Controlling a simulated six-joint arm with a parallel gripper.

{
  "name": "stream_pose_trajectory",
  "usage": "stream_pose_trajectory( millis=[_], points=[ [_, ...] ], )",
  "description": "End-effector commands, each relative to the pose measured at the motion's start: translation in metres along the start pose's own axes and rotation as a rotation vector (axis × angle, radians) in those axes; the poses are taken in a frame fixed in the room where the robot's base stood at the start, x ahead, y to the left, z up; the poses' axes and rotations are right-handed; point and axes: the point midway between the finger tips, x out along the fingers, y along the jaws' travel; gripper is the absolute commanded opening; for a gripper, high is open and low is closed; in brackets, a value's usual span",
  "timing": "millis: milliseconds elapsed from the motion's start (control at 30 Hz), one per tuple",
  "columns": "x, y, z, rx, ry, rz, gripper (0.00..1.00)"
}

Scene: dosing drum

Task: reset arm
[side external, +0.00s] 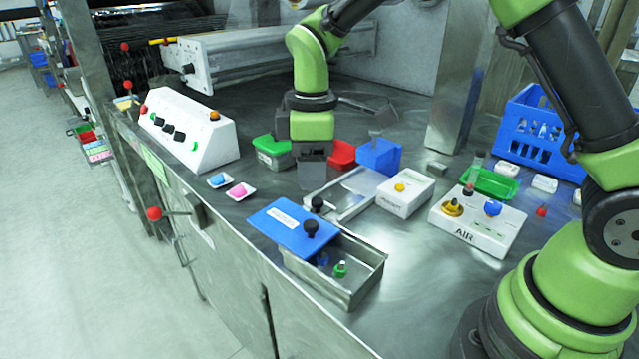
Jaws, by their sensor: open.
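My arm is green and black. My gripper (314,176) points straight down at the middle of the metal bench, just above or behind a shallow metal tray. Its dark grey fingers are seen from the side, so the gap between them is hard to make out. I see nothing held in it. Close around it are a green-lidded box (272,150) to the left, and a red container (341,153) and a blue container (380,156) to the right. My gripper hides part of the bench behind it.
A metal box (365,278) with a partly slid blue lid (290,226) stands at the front edge. A white control panel (188,130) is on the left. A white AIR box (478,222), a green tray (490,182) and a blue crate (532,126) stand on the right, near my arm's base.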

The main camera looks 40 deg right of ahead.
Motion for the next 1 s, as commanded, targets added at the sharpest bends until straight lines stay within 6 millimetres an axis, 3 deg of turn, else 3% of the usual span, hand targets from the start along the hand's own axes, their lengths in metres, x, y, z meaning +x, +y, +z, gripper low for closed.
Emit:
stream_pose_trajectory(
  millis=[167,300,500,733,1000],
  points=[
    [-0.05,-0.011,0.02,0.185,0.102,0.037,0.55],
    [-0.094,-0.032,0.049,0.405,0.219,0.058,0.55],
    [-0.133,-0.069,0.095,0.711,0.398,0.057,0.55],
    [-0.143,-0.111,0.138,1.004,0.586,0.016,0.55],
    [-0.139,-0.129,0.154,1.141,0.675,-0.02,0.55]
  ],
)
